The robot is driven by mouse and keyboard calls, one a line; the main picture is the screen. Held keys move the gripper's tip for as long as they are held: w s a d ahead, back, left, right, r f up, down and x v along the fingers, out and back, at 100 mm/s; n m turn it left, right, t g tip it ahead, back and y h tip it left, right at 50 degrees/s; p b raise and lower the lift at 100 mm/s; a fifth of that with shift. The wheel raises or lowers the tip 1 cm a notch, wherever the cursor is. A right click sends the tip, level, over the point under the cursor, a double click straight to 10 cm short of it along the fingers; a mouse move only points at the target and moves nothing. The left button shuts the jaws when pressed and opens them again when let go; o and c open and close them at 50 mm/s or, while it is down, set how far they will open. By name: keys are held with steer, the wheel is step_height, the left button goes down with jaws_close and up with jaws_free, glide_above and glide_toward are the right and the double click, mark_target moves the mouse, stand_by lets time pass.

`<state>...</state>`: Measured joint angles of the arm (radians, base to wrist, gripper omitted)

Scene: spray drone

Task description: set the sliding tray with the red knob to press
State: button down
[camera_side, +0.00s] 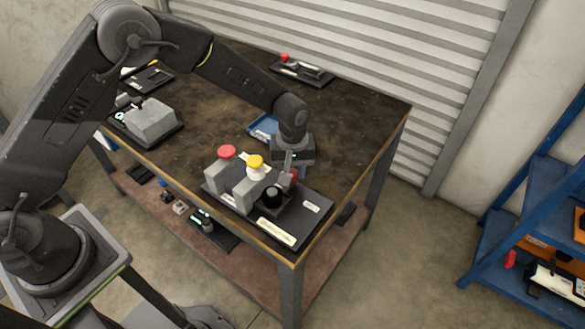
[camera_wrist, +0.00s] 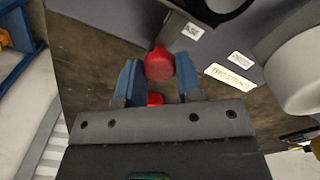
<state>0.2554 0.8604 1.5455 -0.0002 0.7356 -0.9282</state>
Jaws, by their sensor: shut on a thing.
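The red knob (camera_wrist: 158,65) is between the two blue fingers of my gripper (camera_wrist: 159,80) in the wrist view. My gripper is shut on it. In the side view my gripper (camera_side: 293,170) is low over the right part of a dark base plate (camera_side: 311,222), and only a bit of red shows beside it. The sliding tray (camera_side: 275,207) is a dark block with a round black piece on top, next to the grey block under the yellow cap.
A red-capped grey block (camera_side: 227,152) and a yellow cap (camera_side: 255,161) stand left of my gripper. A blue bin (camera_side: 263,128) lies behind it. A grey box device (camera_side: 150,120) and a small black panel (camera_side: 302,73) are farther off. The table's right side is clear.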

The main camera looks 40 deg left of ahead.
steer(key=a, duration=0.4)
steer(key=shift+a, duration=0.35)
steer(key=c, duration=0.8)
jaws_free()
step_height(320, 180, up, 14)
steer(key=shift+f, duration=0.1)
